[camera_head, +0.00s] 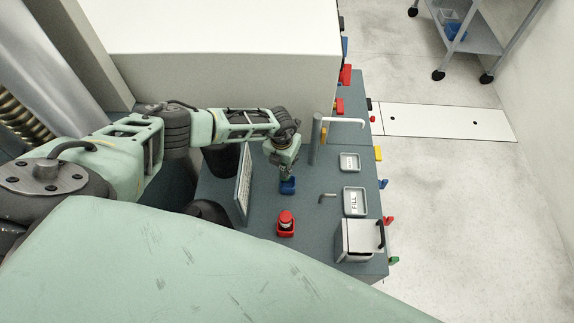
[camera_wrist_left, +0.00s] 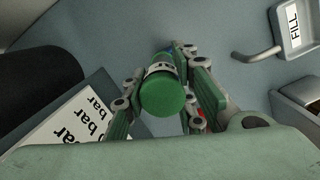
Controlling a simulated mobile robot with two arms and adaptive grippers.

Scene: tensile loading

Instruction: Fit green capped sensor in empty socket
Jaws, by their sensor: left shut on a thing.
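The green capped sensor (camera_wrist_left: 166,96) is in the left wrist view, a short cylinder with a green cap and a white printed band below it. My left gripper (camera_wrist_left: 168,72) is shut on it, one finger on each side. In the head view my left gripper (camera_head: 287,174) points down directly over a blue socket (camera_head: 288,187) on the blue-grey bench. A bit of blue shows behind the sensor in the left wrist view. The sensor's lower end is hidden, so I cannot tell whether it is inside the socket. My right gripper is not in view.
A red-capped sensor in a red holder (camera_head: 286,226) stands nearer on the bench. A panel printed with "bar" (camera_wrist_left: 66,128) stands left of the gripper. A post with a bent pipe (camera_head: 316,140), small trays (camera_head: 354,214) and a metal box (camera_head: 357,240) stand to the right.

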